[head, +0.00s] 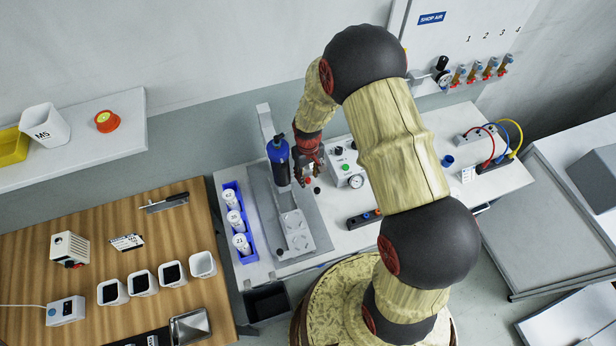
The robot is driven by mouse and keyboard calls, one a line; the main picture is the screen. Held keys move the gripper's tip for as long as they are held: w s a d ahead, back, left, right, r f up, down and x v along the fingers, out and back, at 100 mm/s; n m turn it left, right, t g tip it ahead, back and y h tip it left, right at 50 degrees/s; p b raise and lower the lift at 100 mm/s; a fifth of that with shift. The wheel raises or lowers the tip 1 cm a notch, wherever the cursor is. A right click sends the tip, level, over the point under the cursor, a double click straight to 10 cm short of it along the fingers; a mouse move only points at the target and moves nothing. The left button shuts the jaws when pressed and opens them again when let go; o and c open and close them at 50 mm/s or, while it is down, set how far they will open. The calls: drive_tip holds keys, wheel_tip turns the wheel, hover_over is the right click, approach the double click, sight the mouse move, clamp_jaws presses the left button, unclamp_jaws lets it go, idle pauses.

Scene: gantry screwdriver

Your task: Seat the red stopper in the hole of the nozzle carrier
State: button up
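My gripper (306,176) is at the end of my arm, pointing down over the white bench, just right of a blue cylinder on the gantry. A small red piece (308,181), which looks like the red stopper, shows at the fingertips. I cannot tell whether the fingers hold it or it lies on the bench below them. A small black piece (317,190) is just right of it. The blue cylinder (278,160) hangs upright over the grey gantry base. The nozzle carrier and its hole are too small or too hidden to make out.
A blue rack (238,222) with white bottles stands left of the gantry base (299,238). A white box with a gauge (345,168) is close right of my gripper. A dark block (363,219) lies further forward. Bare bench lies between them.

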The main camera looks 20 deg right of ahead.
sight(308, 180)
wheel_tip(308, 180, up, 10)
drive_tip(key=shift+r, duration=0.25)
idle(0.6)
drive_tip(key=s+r+m+t+b, duration=0.2)
drive_tip(key=s+r+t+b, duration=0.3)
drive_tip(key=s+r, duration=1.5)
drive_tip(key=s+b, duration=0.2)
drive_tip(key=b, duration=0.3)
drive_tip(key=shift+r+t+b, duration=0.2)
drive_tip(key=shift+t+b, duration=0.1)
